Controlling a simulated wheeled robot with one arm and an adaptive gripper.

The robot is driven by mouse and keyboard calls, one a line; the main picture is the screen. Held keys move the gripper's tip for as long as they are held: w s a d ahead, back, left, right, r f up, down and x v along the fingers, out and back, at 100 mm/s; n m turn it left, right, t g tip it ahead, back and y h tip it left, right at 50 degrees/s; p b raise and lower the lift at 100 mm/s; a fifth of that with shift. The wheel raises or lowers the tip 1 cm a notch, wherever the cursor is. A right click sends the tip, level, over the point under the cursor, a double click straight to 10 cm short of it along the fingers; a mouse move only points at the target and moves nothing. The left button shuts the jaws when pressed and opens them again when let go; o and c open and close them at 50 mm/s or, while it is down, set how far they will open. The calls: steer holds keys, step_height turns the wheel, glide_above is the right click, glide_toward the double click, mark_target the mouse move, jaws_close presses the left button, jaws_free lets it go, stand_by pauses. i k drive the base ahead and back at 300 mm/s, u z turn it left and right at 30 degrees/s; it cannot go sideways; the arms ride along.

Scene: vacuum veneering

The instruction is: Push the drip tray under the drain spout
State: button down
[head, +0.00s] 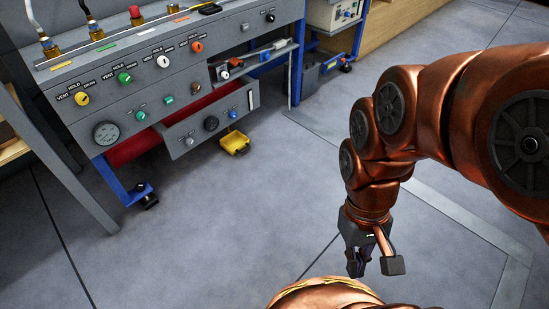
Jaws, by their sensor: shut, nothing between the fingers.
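The drip tray, a small yellow open tray (235,143), sits on the grey floor in the head view, just in front of the lower edge of the grey machine. A small blue and yellow fitting (232,116) on the lower panel is above it. It may be the drain spout, but it is too small to tell. My gripper (374,266) points down over open floor, to the right of and nearer than the tray. It is shut, empty and well apart from the tray.
A wooden bench (400,32) is behind. The floor between gripper and tray is clear.

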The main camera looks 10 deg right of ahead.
mark_target(234, 142)
steer(key=u, duration=0.65)
steer(key=i, duration=0.5)
steer(key=u, duration=0.8)
steer(key=i, duration=1.35)
steer(key=z, duration=0.75)
